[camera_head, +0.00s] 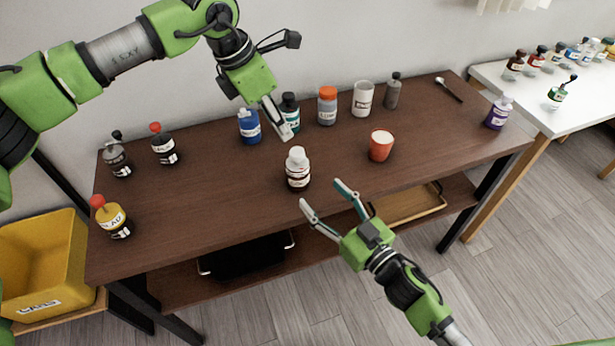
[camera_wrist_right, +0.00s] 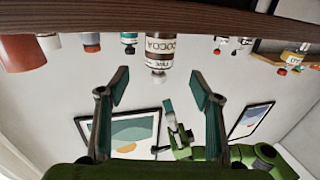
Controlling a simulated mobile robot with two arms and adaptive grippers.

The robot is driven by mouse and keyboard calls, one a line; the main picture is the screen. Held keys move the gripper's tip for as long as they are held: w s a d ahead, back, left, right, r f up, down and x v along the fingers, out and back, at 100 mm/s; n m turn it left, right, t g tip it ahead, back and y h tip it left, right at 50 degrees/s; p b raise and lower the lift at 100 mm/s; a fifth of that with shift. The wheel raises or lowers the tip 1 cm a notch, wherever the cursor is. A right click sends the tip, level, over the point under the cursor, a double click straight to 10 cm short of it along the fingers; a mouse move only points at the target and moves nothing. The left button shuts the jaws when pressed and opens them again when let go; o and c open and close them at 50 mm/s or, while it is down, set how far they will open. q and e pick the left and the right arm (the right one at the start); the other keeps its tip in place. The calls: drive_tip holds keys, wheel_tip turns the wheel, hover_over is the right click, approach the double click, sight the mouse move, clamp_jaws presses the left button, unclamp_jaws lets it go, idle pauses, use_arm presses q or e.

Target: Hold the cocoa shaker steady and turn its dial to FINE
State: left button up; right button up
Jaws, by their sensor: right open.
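The cocoa shaker (camera_head: 298,172) is a dark bottle with a white label and white top. It stands upright near the middle of the brown table. In the right wrist view it hangs upside down (camera_wrist_right: 158,55) with COCOA on its label. The dial marks are too small to read. My right gripper (camera_head: 322,194) is open at the table's front edge, with the shaker beyond and between its fingertips (camera_wrist_right: 160,88), not touched. My left gripper (camera_head: 279,122) is above and behind the shaker, apart from it; its finger gap is unclear. It also shows in the right wrist view (camera_wrist_right: 178,128).
An orange-red cup (camera_head: 381,146) stands to the right of the shaker. A blue bottle (camera_head: 249,126), a teal bottle (camera_head: 290,112) and an orange-capped jar (camera_head: 327,106) line the back. A yellow bottle (camera_head: 112,217) is at the left. Table around the shaker is clear.

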sight(304, 176)
drive_tip(key=x, duration=1.1)
drive_tip(key=shift+w, duration=0.1)
drive_tip(key=c, duration=1.2)
drive_tip(key=shift+c, duration=0.5)
